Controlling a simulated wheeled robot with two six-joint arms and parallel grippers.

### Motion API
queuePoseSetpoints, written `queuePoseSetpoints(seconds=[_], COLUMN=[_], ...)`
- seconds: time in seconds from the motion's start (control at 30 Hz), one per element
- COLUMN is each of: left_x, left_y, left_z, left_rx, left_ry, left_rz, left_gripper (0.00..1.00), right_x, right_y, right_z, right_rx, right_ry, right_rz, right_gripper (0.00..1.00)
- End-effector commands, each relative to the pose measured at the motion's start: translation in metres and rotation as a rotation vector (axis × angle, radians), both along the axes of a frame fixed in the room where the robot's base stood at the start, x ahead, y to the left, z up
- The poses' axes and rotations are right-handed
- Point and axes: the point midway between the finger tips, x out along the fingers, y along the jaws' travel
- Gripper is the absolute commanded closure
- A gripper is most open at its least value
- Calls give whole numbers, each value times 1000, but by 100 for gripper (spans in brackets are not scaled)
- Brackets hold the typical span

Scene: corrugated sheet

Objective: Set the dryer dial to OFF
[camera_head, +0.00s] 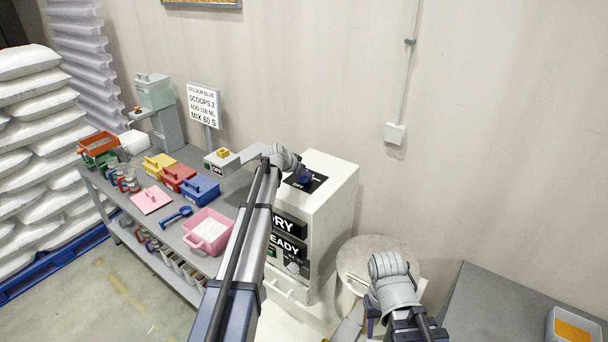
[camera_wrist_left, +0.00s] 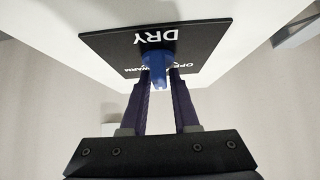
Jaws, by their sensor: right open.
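The dryer (camera_head: 332,201) is a white box by the wall, with a black dial plate (camera_head: 318,178) on its sloping top. In the left wrist view the plate (camera_wrist_left: 205,42) reads DRY, with smaller, partly hidden lettering by the dial. The blue dial (camera_wrist_left: 157,66) is between the fingertips of my left gripper (camera_wrist_left: 159,80), which appear closed on its sides. In the head view my left gripper (camera_head: 303,181) reaches over the dryer top. The dial's pointer setting cannot be read. My right gripper (camera_head: 370,326) is low at the right, mostly hidden by its wrist, open and away from the dial.
A grey bench left of the dryer holds a pink tub (camera_head: 208,228), a blue scoop (camera_head: 175,216) and coloured boxes. A sign (camera_head: 203,106) stands behind. A round pale lid (camera_head: 355,262) is right of the dryer. A grey table (camera_head: 490,300) is at lower right.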

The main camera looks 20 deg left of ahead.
Motion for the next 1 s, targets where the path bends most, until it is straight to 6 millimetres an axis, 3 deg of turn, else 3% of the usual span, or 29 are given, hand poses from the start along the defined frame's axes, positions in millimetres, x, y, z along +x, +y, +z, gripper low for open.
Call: queuePoseSetpoints(seconds=[0.03, 0.23, 0.73, 1.0], left_x=[0, 0, -1, -1], left_y=[0, 0, 0, -2], left_z=[0, 0, 0, 0], left_rx=[0, 0, 1, 1], left_ry=[0, 0, 0, -1], left_rz=[0, 0, 12, 141], left_gripper=[78, 100, 100, 100], right_x=[0, 0, 0, 0], right_y=[0, 0, 0, 0], right_z=[0, 0, 0, 0], right_rx=[0, 0, 0, 0], right_ry=[0, 0, 0, 0], right_rz=[0, 0, 0, 0], right_gripper=[50, 50, 50, 50])
